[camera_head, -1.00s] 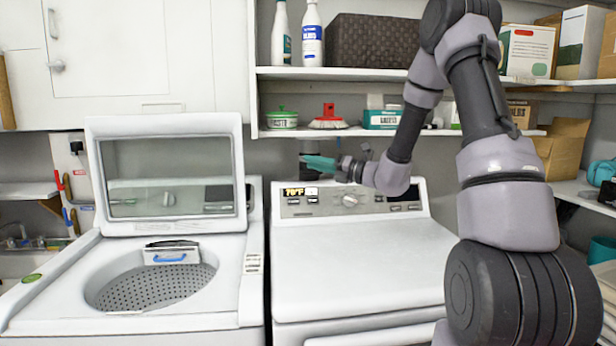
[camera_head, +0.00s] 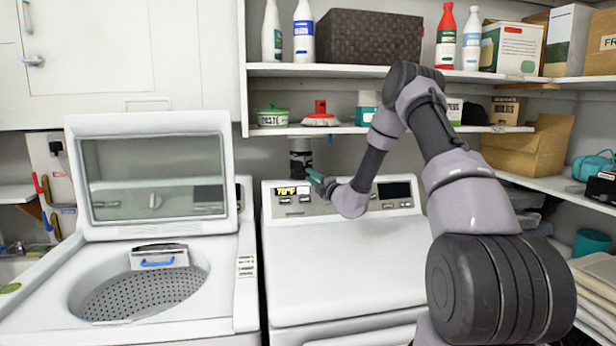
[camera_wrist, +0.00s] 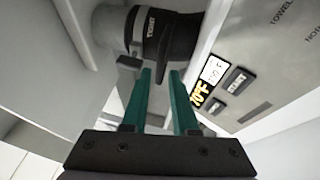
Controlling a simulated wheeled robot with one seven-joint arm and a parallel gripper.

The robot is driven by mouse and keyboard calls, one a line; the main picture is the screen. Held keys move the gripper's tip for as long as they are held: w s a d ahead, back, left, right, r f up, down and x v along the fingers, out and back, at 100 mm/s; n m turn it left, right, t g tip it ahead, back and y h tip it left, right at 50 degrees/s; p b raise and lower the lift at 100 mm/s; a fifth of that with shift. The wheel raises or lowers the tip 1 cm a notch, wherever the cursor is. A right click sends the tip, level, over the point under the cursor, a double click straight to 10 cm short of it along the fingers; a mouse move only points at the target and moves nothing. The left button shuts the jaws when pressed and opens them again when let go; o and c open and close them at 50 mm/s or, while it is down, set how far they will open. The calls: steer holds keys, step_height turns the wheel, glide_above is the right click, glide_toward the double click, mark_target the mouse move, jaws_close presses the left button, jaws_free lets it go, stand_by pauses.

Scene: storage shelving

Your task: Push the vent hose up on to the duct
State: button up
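The vent hose (camera_head: 301,163) is a dark, short piece low behind the white dryer, under the shelf. The light grey duct (camera_head: 299,144) comes down just above it. In the wrist view the dark hose (camera_wrist: 180,35), with a small label band, meets the grey duct (camera_wrist: 108,24) on its left; I cannot tell how far they overlap. My gripper (camera_head: 311,175) is in front of and just below the hose, over the dryer's control panel.
The dryer's control panel (camera_head: 345,198) is right beside my gripper. The lower shelf (camera_head: 345,129) runs above, holding a green-lidded tin (camera_head: 272,117) and a red brush (camera_head: 320,117). The washer's raised lid (camera_head: 152,180) stands at the left. The dryer top (camera_head: 340,255) is clear.

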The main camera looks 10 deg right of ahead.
steer(key=shift+x, duration=1.15)
jaws_close()
stand_by(0.6)
